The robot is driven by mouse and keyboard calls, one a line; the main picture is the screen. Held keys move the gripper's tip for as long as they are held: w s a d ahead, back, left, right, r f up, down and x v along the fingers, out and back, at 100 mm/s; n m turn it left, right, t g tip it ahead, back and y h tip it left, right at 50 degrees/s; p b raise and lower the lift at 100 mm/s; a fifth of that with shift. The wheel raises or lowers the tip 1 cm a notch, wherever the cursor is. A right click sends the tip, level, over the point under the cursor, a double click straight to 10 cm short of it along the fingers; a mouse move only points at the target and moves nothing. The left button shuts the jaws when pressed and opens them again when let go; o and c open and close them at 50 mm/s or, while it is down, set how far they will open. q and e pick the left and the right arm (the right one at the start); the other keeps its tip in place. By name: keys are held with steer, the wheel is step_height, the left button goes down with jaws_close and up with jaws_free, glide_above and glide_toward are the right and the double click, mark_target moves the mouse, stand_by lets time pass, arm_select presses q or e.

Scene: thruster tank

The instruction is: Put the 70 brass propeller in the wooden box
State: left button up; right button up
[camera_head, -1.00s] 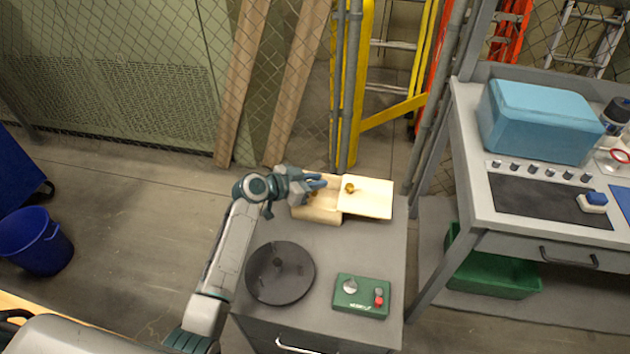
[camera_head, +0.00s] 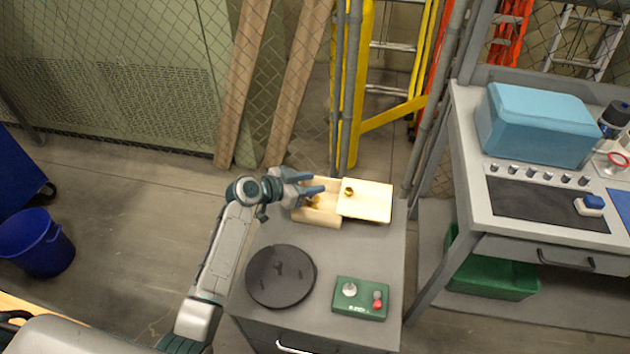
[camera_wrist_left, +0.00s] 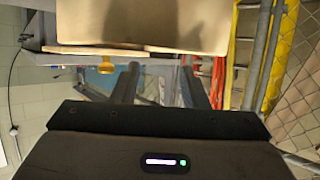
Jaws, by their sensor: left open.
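The wooden box (camera_head: 322,217) stands at the back of the grey cabinet top, open on its left part. Its pale lid (camera_head: 372,202) lies off to the right, with a round brass knob (camera_head: 348,191) on it. A small brass-coloured piece (camera_head: 314,201) shows inside the open part, partly behind my gripper; its shape and any number are too small to tell. My left gripper (camera_head: 321,184) is over the box opening, fingers apart, holding nothing that I can see. In the left wrist view, pale wood (camera_wrist_left: 145,25) and a brass knob (camera_wrist_left: 105,66) show beyond the fingers (camera_wrist_left: 160,80). My right gripper is out of view.
A dark round disc (camera_head: 281,276) and a green control box (camera_head: 360,298) with knobs lie nearer on the cabinet top. A workbench with a blue case (camera_head: 537,125) stands to the right. Mesh fencing and posts rise close behind the box.

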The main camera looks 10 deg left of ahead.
arm_select(q)
steer(key=shift+p+v, duration=0.45)
steer(key=shift+v, duration=2.5)
